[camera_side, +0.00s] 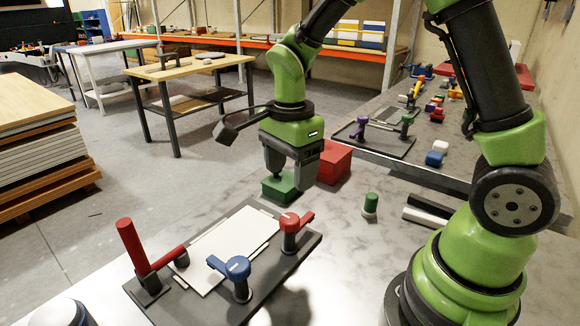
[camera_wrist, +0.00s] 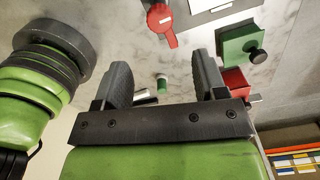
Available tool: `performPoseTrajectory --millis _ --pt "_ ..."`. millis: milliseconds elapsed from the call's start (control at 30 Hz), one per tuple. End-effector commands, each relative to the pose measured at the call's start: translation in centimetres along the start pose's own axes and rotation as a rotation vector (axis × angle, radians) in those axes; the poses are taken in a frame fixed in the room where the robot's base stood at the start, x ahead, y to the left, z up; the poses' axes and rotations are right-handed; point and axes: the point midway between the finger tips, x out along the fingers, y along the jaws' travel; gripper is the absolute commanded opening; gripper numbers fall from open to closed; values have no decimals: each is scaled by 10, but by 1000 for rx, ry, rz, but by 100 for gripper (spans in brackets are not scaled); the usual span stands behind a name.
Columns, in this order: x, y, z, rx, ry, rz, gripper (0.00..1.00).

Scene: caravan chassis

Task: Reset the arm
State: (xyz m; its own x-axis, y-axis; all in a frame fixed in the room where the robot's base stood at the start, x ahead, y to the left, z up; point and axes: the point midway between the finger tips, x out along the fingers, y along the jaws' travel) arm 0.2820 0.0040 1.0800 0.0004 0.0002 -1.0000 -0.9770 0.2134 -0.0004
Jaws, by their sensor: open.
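My gripper (camera_side: 290,178) hangs from my green arm above the marble-look table in the side view, with its fingers pointing down. In the wrist view my gripper (camera_wrist: 161,70) shows two dark fingers wide apart, with nothing held between them. In the side view it is in front of or above a green block (camera_side: 280,188) and beside a red block (camera_side: 333,163); the exact gap cannot be told. In the wrist view the green block (camera_wrist: 240,46) has a black knob and lies right of the fingers, with the red block (camera_wrist: 235,80) near it.
A dark fixture (camera_side: 262,271) with a white plate (camera_side: 228,247) carries a blue clamp (camera_side: 235,268), a red clamp (camera_side: 292,225) and a tall red handle (camera_side: 131,245). A green-and-white cylinder (camera_side: 370,205) stands right of the gripper, near dark and light bars (camera_side: 428,212).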

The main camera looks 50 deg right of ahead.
Motion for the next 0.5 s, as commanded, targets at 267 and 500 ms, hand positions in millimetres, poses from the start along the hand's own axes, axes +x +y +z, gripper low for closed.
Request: performPoseTrajectory --millis 267,500 --pt "-16 5 0 -78 -17 -39 65" --pt "-82 43 -1 -505 -54 -248 65"
